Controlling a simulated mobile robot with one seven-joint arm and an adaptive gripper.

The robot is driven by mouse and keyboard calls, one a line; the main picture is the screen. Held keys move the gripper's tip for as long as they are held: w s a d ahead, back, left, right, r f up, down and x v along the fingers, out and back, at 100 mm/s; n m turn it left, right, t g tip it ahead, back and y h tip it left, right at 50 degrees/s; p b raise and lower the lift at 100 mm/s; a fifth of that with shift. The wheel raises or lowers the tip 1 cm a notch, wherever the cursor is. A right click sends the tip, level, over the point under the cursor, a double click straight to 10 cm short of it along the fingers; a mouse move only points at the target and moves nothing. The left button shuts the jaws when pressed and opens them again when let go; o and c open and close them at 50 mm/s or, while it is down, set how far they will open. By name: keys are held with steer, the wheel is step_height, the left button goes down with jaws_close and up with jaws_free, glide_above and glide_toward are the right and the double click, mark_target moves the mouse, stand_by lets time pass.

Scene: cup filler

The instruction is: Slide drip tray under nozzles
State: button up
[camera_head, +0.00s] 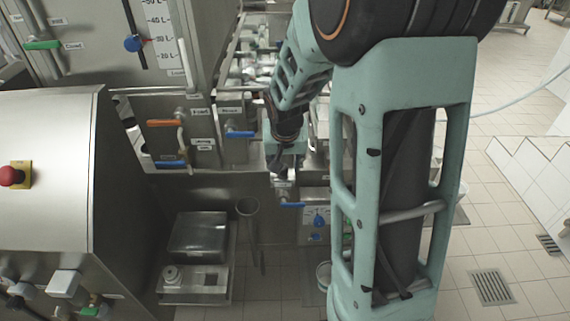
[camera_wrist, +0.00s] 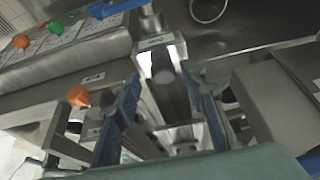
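My gripper (camera_wrist: 165,92) is open in the wrist view, with one dark blue finger on each side. A metal bracket with a dark middle (camera_wrist: 170,95) shows in the gap between the fingers; I cannot tell whether either finger touches it. A small white label (camera_wrist: 157,41) sits on the metal just beyond. In the head view my gripper (camera_head: 285,165) reaches down by the machine front, above a blue-handled valve (camera_head: 291,205); its fingertips are hard to make out there. I cannot clearly identify the drip tray or the nozzles in either view.
An orange-handled valve (camera_head: 165,123) and another blue one (camera_head: 240,134) stick out from the machine left of my gripper. A low metal stand (camera_head: 195,295) is below. A steel cabinet (camera_head: 45,170) stands at left. Tiled floor (camera_head: 500,220) is open at right.

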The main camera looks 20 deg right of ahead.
steer(key=v, duration=1.2)
steer(key=shift+f, duration=0.1)
